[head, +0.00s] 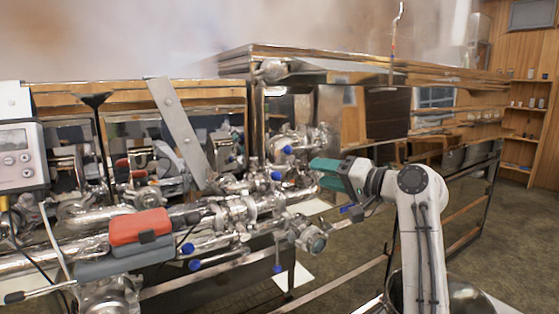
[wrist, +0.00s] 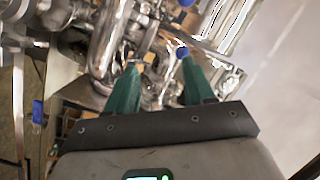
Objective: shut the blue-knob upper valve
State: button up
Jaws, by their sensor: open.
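Several blue knobs sit on the shiny steel pipework in the head view. The highest blue knob (head: 288,150) is just left of my gripper, and another blue knob (head: 276,176) is a little below it. I cannot tell for sure which one the task's upper valve carries. My gripper (head: 316,170) has teal fingers pointing left at the pipes. In the wrist view my gripper (wrist: 157,62) is open, its fingers apart with no knob clearly between them. A blue knob (wrist: 183,52) shows right at the right fingertip; I cannot tell whether they touch.
Lower blue knobs (head: 188,248) and (head: 278,268) hang along the front pipes. A red-and-grey box (head: 140,227) and a display unit (head: 20,155) are at left. The evaporator pan (head: 350,62) steams above. Open floor (head: 500,240) lies at right.

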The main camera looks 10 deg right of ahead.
aim_at(288, 151)
jog(key=shift+t, duration=0.4)
jog(key=w+a+r, duration=0.1)
jog(key=w+a, duration=0.1)
jog(key=w, duration=0.1)
jog(key=w+a+r+p, duration=0.1)
jog(key=w+a, duration=0.1)
jog(key=w, duration=0.1)
jog(key=w+a+r+p, duration=0.1)
jog(key=w+a, duration=0.1)
jog(key=w, duration=0.2)
jog(key=shift+a+r, duration=0.25)
jog(key=shift+y, duration=0.4)
grip_shut()
